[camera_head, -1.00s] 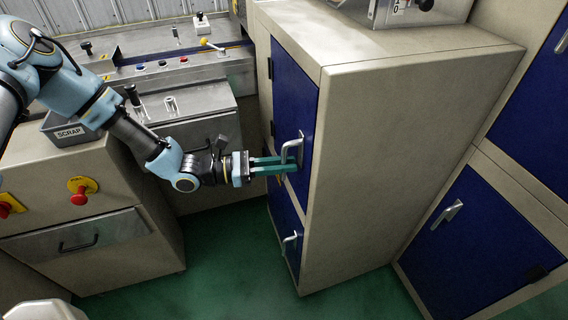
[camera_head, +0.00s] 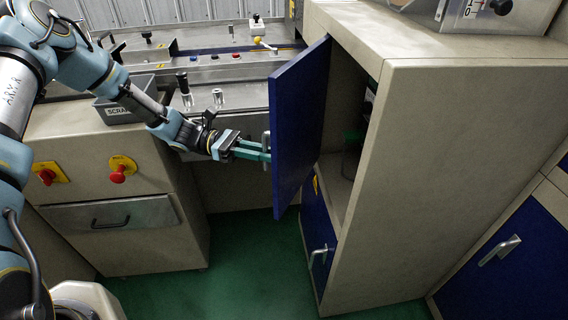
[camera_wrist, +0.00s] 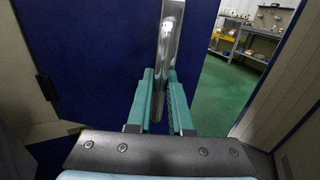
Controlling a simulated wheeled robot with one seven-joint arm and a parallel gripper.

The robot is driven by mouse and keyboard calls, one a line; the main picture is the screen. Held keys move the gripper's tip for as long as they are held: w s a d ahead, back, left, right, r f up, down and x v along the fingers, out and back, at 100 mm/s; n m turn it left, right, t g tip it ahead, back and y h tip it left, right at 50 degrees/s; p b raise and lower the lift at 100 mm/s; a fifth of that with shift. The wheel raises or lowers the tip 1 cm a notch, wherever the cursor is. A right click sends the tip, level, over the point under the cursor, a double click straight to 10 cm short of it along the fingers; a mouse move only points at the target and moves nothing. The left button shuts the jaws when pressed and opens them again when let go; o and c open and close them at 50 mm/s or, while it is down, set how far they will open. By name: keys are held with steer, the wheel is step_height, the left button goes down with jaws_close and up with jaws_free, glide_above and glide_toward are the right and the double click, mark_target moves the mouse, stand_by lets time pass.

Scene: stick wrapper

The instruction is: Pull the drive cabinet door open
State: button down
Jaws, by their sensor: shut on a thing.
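The upper blue cabinet door (camera_head: 300,125) stands swung out from the beige cabinet (camera_head: 450,160), with the dark opening behind it showing. In the wrist view the blue door (camera_wrist: 95,60) fills the upper middle. My gripper (camera_head: 266,155) is at the door's outer face, its green fingers shut on the metal door handle (camera_head: 266,141). In the wrist view my gripper (camera_wrist: 160,100) has one finger on each side of the shiny upright handle (camera_wrist: 168,45). Part of the cabinet's inside is hidden by the door.
The lower blue door (camera_head: 318,240) with its own handle is shut. A beige unit with a drawer (camera_head: 108,219), red knobs and a scrap bin (camera_head: 120,112) stands left of the door. Green floor (camera_head: 240,265) is clear between them.

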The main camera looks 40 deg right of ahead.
steer(key=shift+w+a+b, duration=0.15)
steer(key=shift+w+b, duration=0.2)
steer(key=shift+w, duration=1.4)
steer(key=c, duration=0.8)
jaws_free()
steer(key=shift+c, duration=0.2)
steer(key=shift+r, duration=0.15)
step_height(320, 180, up, 10)
steer(key=b, duration=0.2)
steer(key=shift+c, duration=0.2)
